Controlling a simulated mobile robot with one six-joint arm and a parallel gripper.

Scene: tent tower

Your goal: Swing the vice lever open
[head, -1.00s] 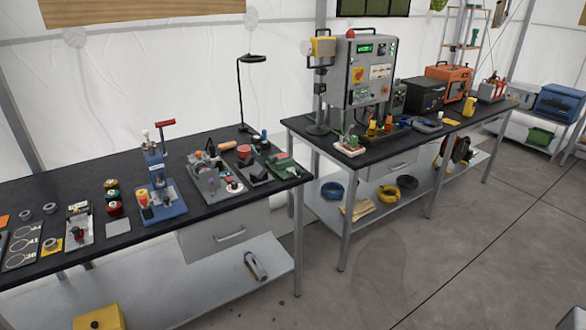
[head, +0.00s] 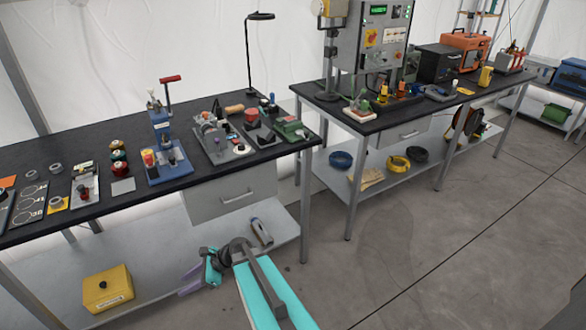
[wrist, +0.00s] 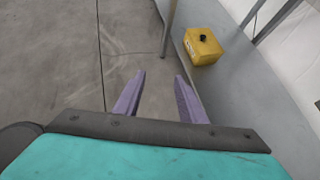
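I cannot tell for sure which bench item is the vice. A blue press-like device (head: 164,135) with a red-handled lever (head: 170,79) stands upright on the near bench. To its right is a grey plate with a small clamp-like mechanism (head: 213,137), too small to make out its lever. My gripper (head: 190,284) is low in front of the near bench, below its top and far from these devices. In the wrist view my gripper (wrist: 158,97) has its two purple fingers apart with nothing between them. No bench-top device shows in the wrist view.
The near bench's black top (head: 60,160) holds spools, rings and plates. Its lower shelf (head: 160,265) carries a yellow box (head: 108,289), also in the wrist view (wrist: 203,46). A second bench (head: 400,110) stands to the right. The floor (head: 430,230) ahead is clear.

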